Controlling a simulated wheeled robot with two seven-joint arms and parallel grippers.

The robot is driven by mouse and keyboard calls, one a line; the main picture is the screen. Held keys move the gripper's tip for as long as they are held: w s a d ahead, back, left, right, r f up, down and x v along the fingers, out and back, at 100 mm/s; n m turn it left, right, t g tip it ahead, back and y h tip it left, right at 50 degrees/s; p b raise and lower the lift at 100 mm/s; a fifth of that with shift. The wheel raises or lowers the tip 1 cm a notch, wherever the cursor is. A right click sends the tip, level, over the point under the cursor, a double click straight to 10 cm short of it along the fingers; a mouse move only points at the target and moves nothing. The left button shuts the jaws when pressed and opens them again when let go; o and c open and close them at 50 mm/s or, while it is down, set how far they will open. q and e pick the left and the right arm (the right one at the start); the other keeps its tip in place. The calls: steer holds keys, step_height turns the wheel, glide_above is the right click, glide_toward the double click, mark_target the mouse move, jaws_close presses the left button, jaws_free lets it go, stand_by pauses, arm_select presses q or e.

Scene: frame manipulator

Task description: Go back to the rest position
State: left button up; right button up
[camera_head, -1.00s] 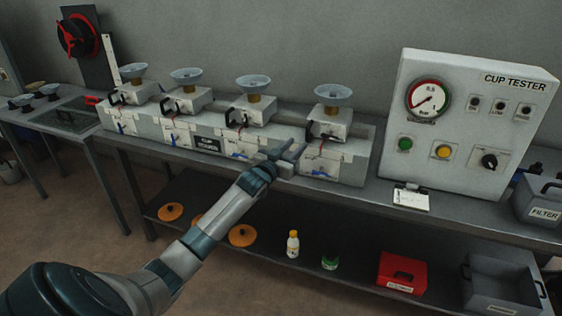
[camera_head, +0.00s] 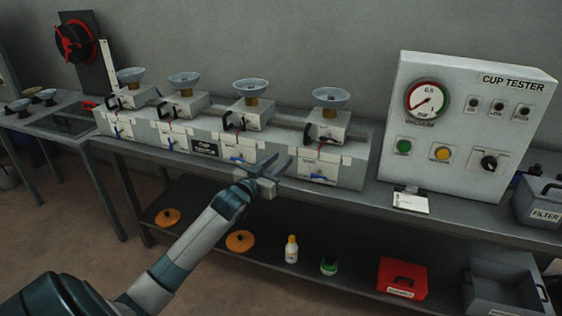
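My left arm comes in from the lower left. Its gripper (camera_head: 277,167) is in front of the row of white cup units, near the bench's front edge. The two fingers are spread with nothing between them. The row (camera_head: 233,146) has several units, each with a blue-grey bowl on top; one bowl (camera_head: 252,89) stands behind the gripper. A unit at the right of the row (camera_head: 328,166) is close beside the fingertips. I cannot tell whether they touch. My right gripper is not in view.
The cup tester panel (camera_head: 466,125) stands at the right of the bench. A filter box (camera_head: 541,202) is at the far right. The lower shelf holds orange discs (camera_head: 240,241), a white bottle (camera_head: 291,250), a green-topped jar (camera_head: 329,266), a red box (camera_head: 401,277) and a grey bin (camera_head: 503,287).

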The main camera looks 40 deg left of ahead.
arm_select(q)
steer(key=s+f+g, duration=0.2)
steer(key=f, duration=1.1)
steer(key=s+f+g, duration=0.2)
steer(key=f, duration=1)
steer(key=s+d+f+g, duration=0.25)
steer(key=s+f, duration=0.45)
steer(key=f, duration=0.4)
steer(key=s+d+f+g, duration=0.2)
steer(key=s+d+f, duration=0.3)
steer(key=f, duration=0.7)
steer(key=s+d+f+m+g+h, duration=0.1)
steer(key=s+d+f+g, duration=0.15)
steer(key=s+f, duration=0.65)
steer(key=s+d+f+m+g, duration=0.1)
steer(key=s+d+f, duration=0.3)
steer(key=s+f, duration=0.5)
steer(key=s+d+f+g, duration=0.1)
steer(key=s+d+f, duration=0.1)
steer(key=s, duration=0.7)
steer(key=s+d+f+m+g, duration=0.1)
steer(key=s+d, duration=0.4)
steer(key=s, duration=0.5)
steer(key=s+d+f+g+h, duration=0.1)
steer(key=s+d+f+g, duration=0.1)
steer(key=s, duration=0.7)
steer(key=shift+s+d+f+m+g, duration=0.25)
steer(key=shift+d+f+m+g, duration=0.15)
steer(key=shift+d+f, duration=0.5)
steer(key=shift+a, duration=0.1)
